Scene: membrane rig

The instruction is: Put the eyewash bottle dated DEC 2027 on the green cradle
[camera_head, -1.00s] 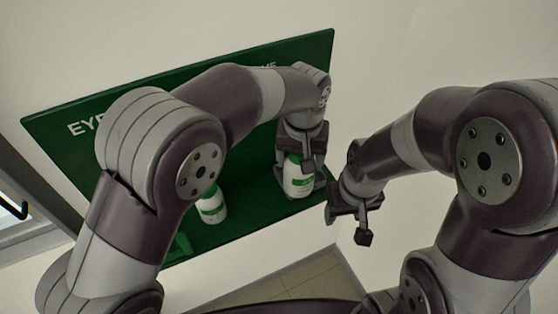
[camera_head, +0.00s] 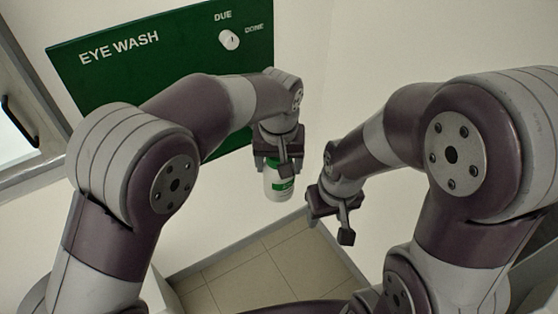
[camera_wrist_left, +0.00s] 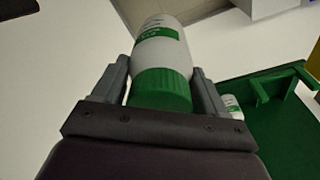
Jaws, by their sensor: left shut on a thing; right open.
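A white eyewash bottle with a green label and green cap (camera_head: 278,186) is held below my left gripper (camera_head: 280,166). In the left wrist view the bottle (camera_wrist_left: 162,55) lies between the two fingers, which are shut on it near the cap; its date cannot be read. A second white bottle (camera_wrist_left: 231,102) shows partly behind the right finger. A green bracket with prongs (camera_wrist_left: 275,85), which looks like the green cradle, stands on the green board at the right of that view. My right gripper (camera_head: 328,213) is open and empty, right of the held bottle.
A door with a black handle (camera_head: 18,120) is at left. Tiled floor (camera_head: 245,275) shows below.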

